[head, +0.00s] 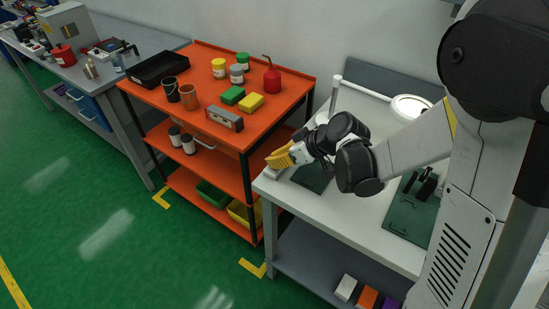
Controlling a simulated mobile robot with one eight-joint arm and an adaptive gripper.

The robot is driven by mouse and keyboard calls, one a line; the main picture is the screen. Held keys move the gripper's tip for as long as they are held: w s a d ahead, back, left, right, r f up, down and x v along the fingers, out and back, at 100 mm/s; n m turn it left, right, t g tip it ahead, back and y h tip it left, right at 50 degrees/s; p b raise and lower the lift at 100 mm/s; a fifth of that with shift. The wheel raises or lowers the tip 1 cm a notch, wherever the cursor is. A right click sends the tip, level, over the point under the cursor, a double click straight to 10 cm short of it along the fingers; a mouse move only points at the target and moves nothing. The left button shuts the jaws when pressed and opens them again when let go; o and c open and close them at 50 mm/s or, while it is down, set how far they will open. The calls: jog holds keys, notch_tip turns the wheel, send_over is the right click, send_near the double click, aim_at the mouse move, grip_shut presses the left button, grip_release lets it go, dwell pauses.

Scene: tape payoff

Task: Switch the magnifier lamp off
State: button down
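My gripper (272,161) has yellow fingers and is over the bench's front left corner, well left of the lamp head. The fingers look close together, but their gap is too small to judge. A small grey item (272,173) shows just below them.
The white bench (345,222) has a dark green mat (409,228) with a black device at right and another dark pad (313,178) under my wrist. An orange cart (190,124) with cans, bottles and sponges stands left of the bench. Green floor (90,200) is open at front left.

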jog(key=shift+s+a+f+t+h+b, duration=0.2)
jog(key=shift+s+f+t+h+b, duration=0.1)
jog(key=shift+f+t, duration=0.15)
jog(key=shift+s+n+t, duration=0.1)
jog(key=shift+n+t, duration=0.15)
jog(key=shift+n, duration=0.15)
jog(key=shift+w+r, duration=0.1)
jog(key=shift+w, duration=0.1)
jog(key=shift+w+d+r, duration=0.1)
jog(key=shift+w+d, duration=0.4)
